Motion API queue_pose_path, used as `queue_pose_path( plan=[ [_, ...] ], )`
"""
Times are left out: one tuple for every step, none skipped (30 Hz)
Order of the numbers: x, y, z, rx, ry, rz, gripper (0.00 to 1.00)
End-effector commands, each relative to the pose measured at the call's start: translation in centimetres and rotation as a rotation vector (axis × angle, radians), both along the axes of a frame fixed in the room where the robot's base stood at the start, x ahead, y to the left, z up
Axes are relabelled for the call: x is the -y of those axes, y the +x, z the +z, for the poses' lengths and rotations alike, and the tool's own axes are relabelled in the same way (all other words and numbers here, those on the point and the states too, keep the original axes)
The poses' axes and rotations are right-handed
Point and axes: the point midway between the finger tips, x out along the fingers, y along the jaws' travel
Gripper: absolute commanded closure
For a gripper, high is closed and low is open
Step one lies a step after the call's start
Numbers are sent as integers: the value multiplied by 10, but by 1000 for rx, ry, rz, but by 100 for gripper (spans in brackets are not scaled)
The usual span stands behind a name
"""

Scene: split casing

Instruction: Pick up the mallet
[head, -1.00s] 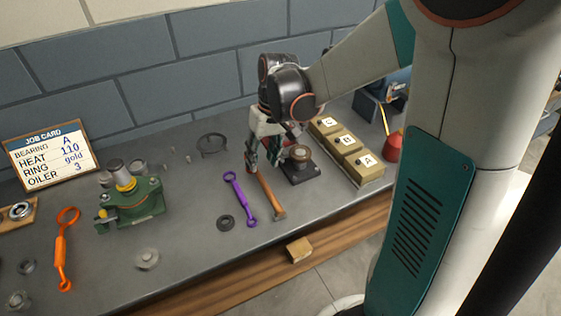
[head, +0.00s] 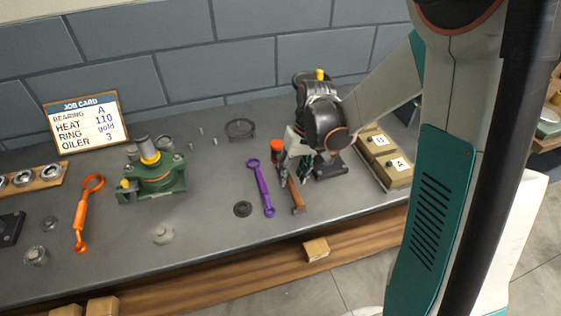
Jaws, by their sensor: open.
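The mallet (head: 297,198) lies on the grey bench with its brown handle pointing toward the front edge. Its far end is hidden behind my gripper. My gripper (head: 292,170) points down at the far end of the visible handle, with its fingers apart. I cannot tell whether the fingers touch the mallet or stand around it. A red-topped dark cylinder (head: 277,150) shows just left of my gripper; I cannot tell whether it is part of the mallet.
A purple wrench (head: 261,188) lies close left of the mallet, with a dark ring (head: 242,209) beside it. A black block (head: 330,168) and tan lettered boxes (head: 386,160) stand to the right. A green fixture (head: 152,180) and an orange wrench (head: 82,213) are further left.

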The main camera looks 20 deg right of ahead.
Motion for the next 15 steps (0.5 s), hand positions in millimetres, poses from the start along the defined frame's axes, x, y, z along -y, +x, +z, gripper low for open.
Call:
queue_pose_path(
  plan=[
    [0, 1, -9, 0, 0, 0, 59],
    [0, 2, -13, 0, 0, 0, 59],
    [0, 2, -19, 0, 0, 0, 59],
    [0, 3, -24, 0, 0, 0, 59],
    [0, 3, -29, 0, 0, 0, 59],
    [-2, 3, -35, 0, 0, 1, 59],
    [-3, 3, -38, 0, 0, 1, 59],
    [-3, 3, -41, 0, 0, 0, 59],
    [-4, 3, -44, 0, 0, 0, 59],
    [-4, 3, -45, 0, 0, 0, 59],
    [-4, 2, -46, 0, 0, 0, 59],
    [-4, 2, -46, 0, 0, 0, 59],
    [-4, 2, -45, 0, 0, 0, 59],
    [-4, 2, -45, 0, 0, 0, 59],
    [-4, 2, -45, 0, 0, 0, 59]
  ],
)
